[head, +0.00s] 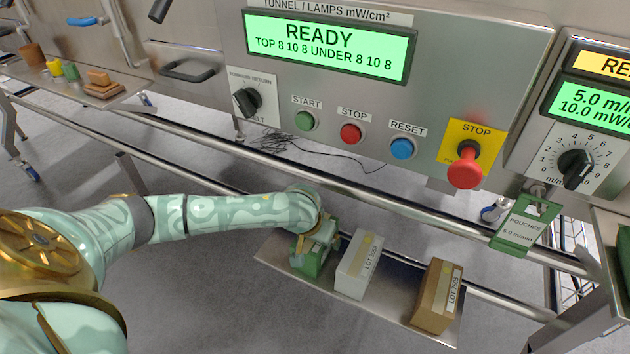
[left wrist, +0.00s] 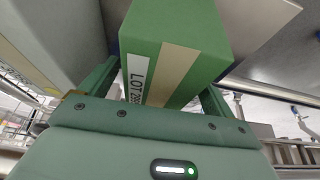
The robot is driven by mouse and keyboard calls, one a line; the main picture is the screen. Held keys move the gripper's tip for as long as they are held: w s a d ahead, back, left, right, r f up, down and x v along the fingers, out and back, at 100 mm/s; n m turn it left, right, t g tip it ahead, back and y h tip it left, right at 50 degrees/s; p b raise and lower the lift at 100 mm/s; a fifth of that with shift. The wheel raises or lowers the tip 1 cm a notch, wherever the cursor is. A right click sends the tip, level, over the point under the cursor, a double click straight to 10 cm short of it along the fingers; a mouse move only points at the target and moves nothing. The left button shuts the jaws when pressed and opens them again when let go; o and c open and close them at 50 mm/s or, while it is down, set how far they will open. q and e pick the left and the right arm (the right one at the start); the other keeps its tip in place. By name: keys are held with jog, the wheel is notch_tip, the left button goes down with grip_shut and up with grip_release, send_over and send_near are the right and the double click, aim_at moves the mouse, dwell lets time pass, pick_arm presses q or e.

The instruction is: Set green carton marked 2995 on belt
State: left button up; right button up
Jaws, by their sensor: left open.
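The green carton (head: 310,266) stands at the left end of a metal shelf (head: 392,318) below the control panel. It also shows in the left wrist view (left wrist: 178,40), with a tan stripe and a white label reading LOT 299 and a partly hidden last digit. My left gripper (head: 320,246) is at the carton, its fingers (left wrist: 160,88) on either side of it, open. Whether the fingers touch it I cannot tell. My right gripper is not in view. I cannot make out a belt surface.
A white carton (head: 358,266) stands close beside the green one, and a brown carton (head: 437,296) farther right. A metal rail (head: 400,210) runs above the shelf. The panel carries a red stop knob (head: 465,170). A tray with small items (head: 90,88) is at far left.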

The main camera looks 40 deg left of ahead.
pick_arm(q)
jog(key=shift+f, duration=0.1)
dwell(0.3)
jog(key=c, duration=1.5)
